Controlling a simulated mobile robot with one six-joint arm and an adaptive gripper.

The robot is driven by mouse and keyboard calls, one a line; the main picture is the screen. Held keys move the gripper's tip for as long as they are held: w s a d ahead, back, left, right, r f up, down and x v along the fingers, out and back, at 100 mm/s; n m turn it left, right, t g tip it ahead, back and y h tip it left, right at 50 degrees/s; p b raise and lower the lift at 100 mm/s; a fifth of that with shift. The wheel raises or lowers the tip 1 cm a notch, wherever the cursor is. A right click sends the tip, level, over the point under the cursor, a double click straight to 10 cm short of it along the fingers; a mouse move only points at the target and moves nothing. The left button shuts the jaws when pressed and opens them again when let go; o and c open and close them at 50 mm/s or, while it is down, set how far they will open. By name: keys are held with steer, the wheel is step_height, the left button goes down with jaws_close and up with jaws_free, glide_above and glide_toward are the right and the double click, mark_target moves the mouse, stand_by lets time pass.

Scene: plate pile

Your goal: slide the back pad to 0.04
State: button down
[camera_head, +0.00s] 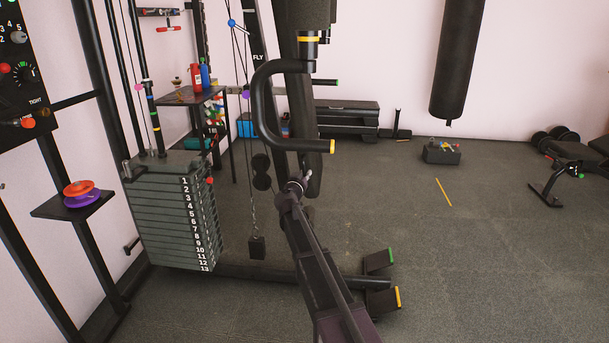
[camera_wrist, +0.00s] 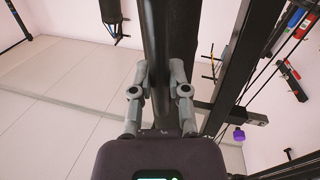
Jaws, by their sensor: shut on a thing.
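A long dark upright pad, which looks like the back pad (camera_head: 315,172), stands in the middle of the head view behind a bent black handle bar. My gripper (camera_head: 299,183) is at the pad's lower end, at the tip of my arm coming up from below. In the wrist view, the two grey fingers of my gripper (camera_wrist: 160,72) sit on either side of a long dark bar-like piece (camera_wrist: 158,45), likely the pad or its support. The gripper is shut on it. The far sides of the fingers and any slide scale are hidden.
A numbered weight stack (camera_head: 172,222) stands to the left, with a small shelf (camera_head: 65,207) holding coloured discs. The bent handle bar (camera_head: 262,100) is close above my gripper. Green and yellow-ended feet lie low right. Open floor (camera_head: 480,255) lies to the right.

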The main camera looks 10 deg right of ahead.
steer(key=shift+d, duration=0.2)
steer(key=c, duration=0.6)
jaws_free()
steer(key=shift+a, duration=0.25)
steer(key=shift+s, duration=0.1)
steer(key=v, duration=1.1)
steer(key=shift+s+a, duration=0.25)
steer(key=shift+s, duration=0.1)
